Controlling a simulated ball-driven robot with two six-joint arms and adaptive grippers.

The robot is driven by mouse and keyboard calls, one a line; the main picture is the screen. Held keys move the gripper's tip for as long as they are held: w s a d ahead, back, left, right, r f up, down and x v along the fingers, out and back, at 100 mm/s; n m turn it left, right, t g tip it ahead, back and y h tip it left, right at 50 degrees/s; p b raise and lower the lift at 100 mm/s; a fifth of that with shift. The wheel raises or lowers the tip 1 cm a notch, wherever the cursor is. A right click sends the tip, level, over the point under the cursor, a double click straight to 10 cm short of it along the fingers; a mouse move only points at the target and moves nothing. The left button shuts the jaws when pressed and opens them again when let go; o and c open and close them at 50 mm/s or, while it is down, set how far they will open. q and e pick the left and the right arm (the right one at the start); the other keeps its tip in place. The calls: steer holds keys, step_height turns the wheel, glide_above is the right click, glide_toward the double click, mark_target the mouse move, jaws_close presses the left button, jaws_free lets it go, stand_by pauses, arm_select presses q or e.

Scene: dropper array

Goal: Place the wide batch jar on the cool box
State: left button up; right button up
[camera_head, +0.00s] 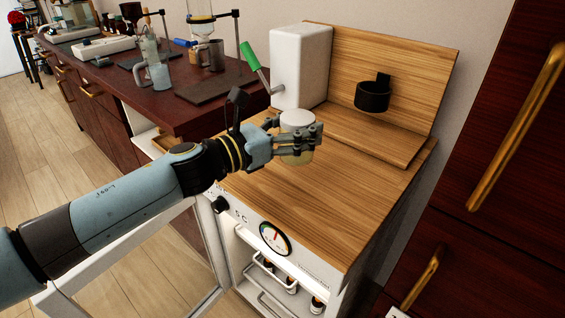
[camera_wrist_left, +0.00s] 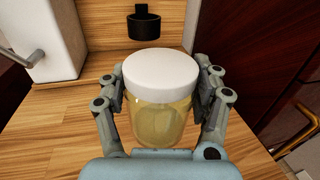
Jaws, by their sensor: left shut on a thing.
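The wide batch jar (camera_head: 297,124) has a white lid and a pale yellow body. It shows large in the left wrist view (camera_wrist_left: 160,100), upright between the fingers. My left gripper (camera_head: 300,138) is shut on the jar from its two sides. The cool box (camera_head: 300,245) is a white cabinet with a wooden top, a round dial and an open glass door. The jar is over the wooden top (camera_head: 335,190); I cannot tell whether its base touches the wood. My right gripper is out of view.
A white dispenser (camera_head: 300,65) with a green-handled lever (camera_head: 250,56) stands at the back left of the top. A black ring holder (camera_head: 373,95) is on the wooden backboard. Dark cabinets with brass handles (camera_head: 515,125) flank the right. The top's front is clear.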

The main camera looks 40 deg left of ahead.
arm_select(q)
steer(key=shift+w+a+f+b, duration=0.1)
steer(key=shift+a+f+b, duration=0.15)
steer(key=shift+a+f, duration=0.75)
steer(key=shift+w+a+f+b, duration=0.1)
steer(key=shift+a+f+b, duration=0.3)
steer(key=shift+f, duration=0.9)
steer(key=shift+w+a+f+b, duration=0.1)
steer(key=shift+a+f, duration=0.85)
steer(key=shift+f, duration=0.2)
steer(key=shift+s, duration=0.1)
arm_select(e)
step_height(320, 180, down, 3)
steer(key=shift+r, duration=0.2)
arm_select(q)
steer(key=shift+f, duration=0.15)
steer(key=o, duration=1.5)
steer(key=shift+c, duration=0.2)
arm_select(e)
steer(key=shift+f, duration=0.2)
